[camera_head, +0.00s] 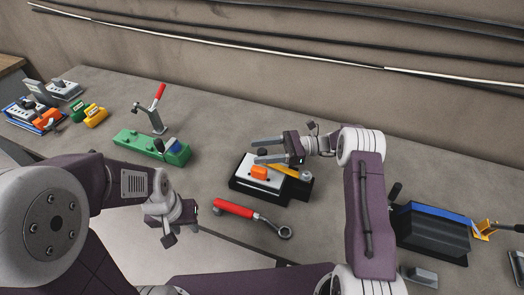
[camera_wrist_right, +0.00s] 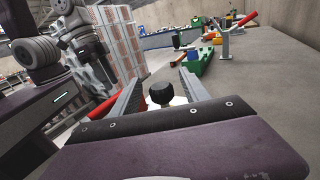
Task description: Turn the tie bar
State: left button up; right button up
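A black-and-white block tool (camera_head: 242,183) with an orange piece (camera_head: 259,172) and a yellow bar (camera_head: 292,171) stands at mid-table. I cannot tell for sure which part is the tie bar. My right gripper (camera_head: 266,149) is above the tool's far side, its two fingers apart and pointing left. In the right wrist view its fingers (camera_wrist_right: 162,88) stand on either side of a black knob (camera_wrist_right: 162,93), with no visible contact. My left gripper (camera_head: 180,225) is near the table's front edge, its fingertips apart and empty.
A red-handled ring tool (camera_head: 236,209) lies in front of the block tool. A green block (camera_head: 150,147) and a red-handled clamp (camera_head: 156,111) are to the left. A black-and-blue machine (camera_head: 432,232) is at the right. The table behind the tools is clear up to the wall.

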jog(key=shift+f, duration=0.1)
jog(key=d+b, duration=0.2)
jog(key=d, duration=0.7)
jog(key=shift+w, duration=0.3)
jog(key=c, duration=0.3)
jog(key=shift+d, duration=0.15)
jog(key=c, duration=0.5)
jog(key=n, duration=0.1)
jog(key=d+n+t+p, duration=0.1)
jog(key=n+t+p, duration=0.1)
jog(key=shift+w+d+r+n, duration=0.3)
jog(key=shift+w+d+n, duration=0.05)
jog(key=shift+w+n, duration=0.05)
grip_shut()
jog(key=d+n+t+p, duration=0.1)
jog(key=n, duration=0.2)
jog(key=d+n+t+p, duration=0.1)
jog(key=d+n+t, duration=0.1)
jog(key=n, duration=0.1)
jog(key=w+d+f+n+t+h, duration=0.1)
jog(key=n+t, duration=0.1)
jog(key=n, duration=0.1)
jog(key=shift+d+f+n+p, duration=0.1)
jog(key=shift+d+n+p, duration=0.1)
jog(key=shift+n+p, duration=0.15)
